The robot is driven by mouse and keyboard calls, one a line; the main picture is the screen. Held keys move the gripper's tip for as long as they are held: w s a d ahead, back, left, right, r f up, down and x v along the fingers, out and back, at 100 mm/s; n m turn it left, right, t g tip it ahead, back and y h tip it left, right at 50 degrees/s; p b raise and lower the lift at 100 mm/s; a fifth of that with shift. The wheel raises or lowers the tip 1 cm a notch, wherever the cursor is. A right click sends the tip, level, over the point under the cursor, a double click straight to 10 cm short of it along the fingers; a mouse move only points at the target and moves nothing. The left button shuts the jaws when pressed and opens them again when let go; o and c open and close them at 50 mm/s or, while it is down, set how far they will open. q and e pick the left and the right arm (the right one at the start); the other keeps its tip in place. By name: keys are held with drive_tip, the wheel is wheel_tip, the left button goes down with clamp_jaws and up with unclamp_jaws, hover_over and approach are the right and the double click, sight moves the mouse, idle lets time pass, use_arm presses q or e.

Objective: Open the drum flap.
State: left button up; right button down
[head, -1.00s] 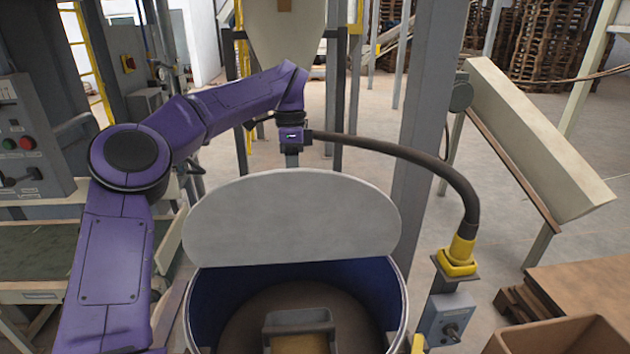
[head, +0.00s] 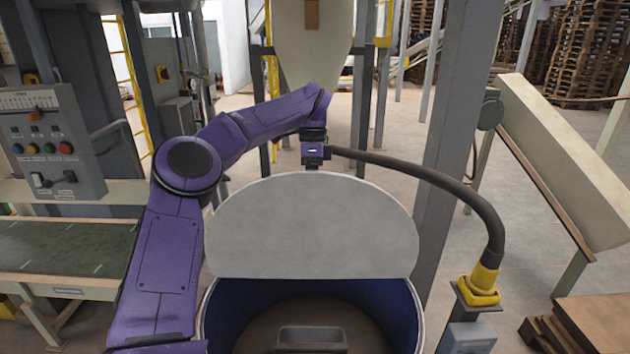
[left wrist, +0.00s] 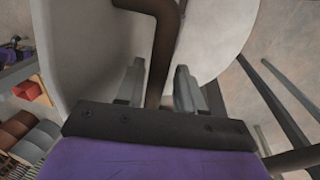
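The drum (head: 212,325) stands at the bottom centre of the head view, with a pale rim and a blue inside. Its pale grey flap (head: 312,225) stands raised, its flat face towards me, and the drum's near part is uncovered. My left arm reaches behind the flap, and the flap's top edge hides the fingertips in the head view. In the left wrist view my left gripper (left wrist: 160,85) has its two fingers apart, one on each side of a dark brown bent bar (left wrist: 158,65). Narrow gaps seem to show beside the bar. My right gripper is out of view.
A grey-handled object (head: 312,336) shows inside the drum. A dark hose (head: 430,178) arcs right to a yellow fitting (head: 482,285). A hopper (head: 312,50) hangs behind. A grey post (head: 455,130) stands right, a control panel (head: 48,140) and table (head: 65,245) left.

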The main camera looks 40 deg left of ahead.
use_arm(q)
drive_tip(key=shift+w+a, duration=0.2)
drive_tip(key=shift+w, duration=0.1)
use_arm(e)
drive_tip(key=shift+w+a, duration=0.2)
use_arm(q)
drive_tip(key=shift+r, duration=0.1)
idle(0.3)
wheel_tip(320, 180, up, 10)
drive_tip(key=w+a+p, duration=0.1)
drive_tip(key=p, duration=0.4)
drive_tip(key=shift+w+a+r, duration=0.15)
drive_tip(key=shift+w+a, duration=0.05)
drive_tip(key=shift+w, duration=0.05)
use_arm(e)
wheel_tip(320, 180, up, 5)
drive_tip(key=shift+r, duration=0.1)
